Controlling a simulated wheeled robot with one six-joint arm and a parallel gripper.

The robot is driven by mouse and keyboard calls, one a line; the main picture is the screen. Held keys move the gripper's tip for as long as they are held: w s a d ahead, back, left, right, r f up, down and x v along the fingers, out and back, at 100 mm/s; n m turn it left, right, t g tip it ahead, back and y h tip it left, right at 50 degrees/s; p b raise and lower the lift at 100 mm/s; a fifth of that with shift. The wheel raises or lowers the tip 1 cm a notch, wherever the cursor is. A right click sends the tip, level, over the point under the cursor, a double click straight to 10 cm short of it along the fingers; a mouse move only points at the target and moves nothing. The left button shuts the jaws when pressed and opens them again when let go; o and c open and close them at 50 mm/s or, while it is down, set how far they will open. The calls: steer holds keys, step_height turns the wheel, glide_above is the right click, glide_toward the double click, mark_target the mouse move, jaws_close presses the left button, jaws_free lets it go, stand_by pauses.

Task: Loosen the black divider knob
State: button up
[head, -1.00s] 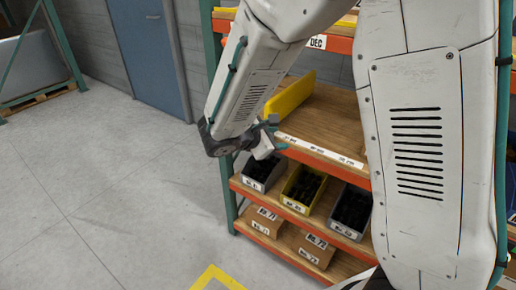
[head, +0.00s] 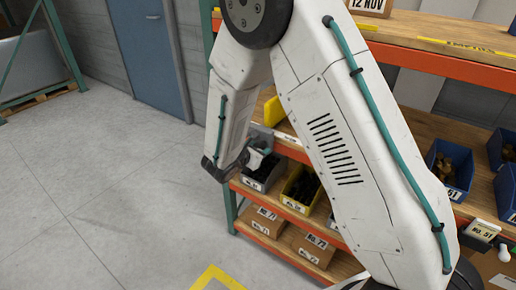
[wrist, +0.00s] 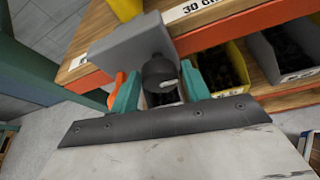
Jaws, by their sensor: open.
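The black knob (wrist: 159,70) sticks out from a grey clamp block (wrist: 122,46) at the front edge of the shelf. The yellow divider (wrist: 125,8) shows above the block, and in the head view (head: 271,110) it is partly hidden by my arm. My gripper (wrist: 162,84) is open, its teal fingers on either side of the knob in the wrist view. I cannot tell whether they touch it. In the head view my gripper (head: 262,157) is small, in front of the shelf edge, and the knob cannot be made out there.
The shelf's orange beam (wrist: 224,36) runs beside the block. Below it stand a grey bin (head: 262,175) and a yellow bin (head: 301,188) with dark parts. Cardboard boxes (head: 312,245) sit lower. Blue bins (head: 449,168) stand at the right. The floor at left is clear.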

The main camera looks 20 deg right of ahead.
steer(key=shift+d, duration=0.1)
steer(key=c, duration=0.7)
steer(key=shift+w+n, duration=0.1)
steer(key=shift+n, duration=0.2)
steer(key=n+g+h, duration=0.1)
steer(key=n+g, duration=0.1)
steer(key=shift+n, duration=0.3)
steer(key=n+g+h, duration=0.1)
steer(key=n, duration=0.2)
steer(key=shift+w+h, duration=0.1)
steer(key=shift+h, duration=0.3)
steer(key=n+g+h, duration=0.1)
steer(key=n+h, duration=0.1)
steer(key=n, duration=0.1)
steer(key=shift+f, duration=0.1)
steer(key=n+h, duration=0.1)
steer(key=n, duration=0.2)
steer(key=shift+n+g, duration=0.3)
steer(key=shift+g, duration=0.1)
steer(key=shift+h, duration=0.3)
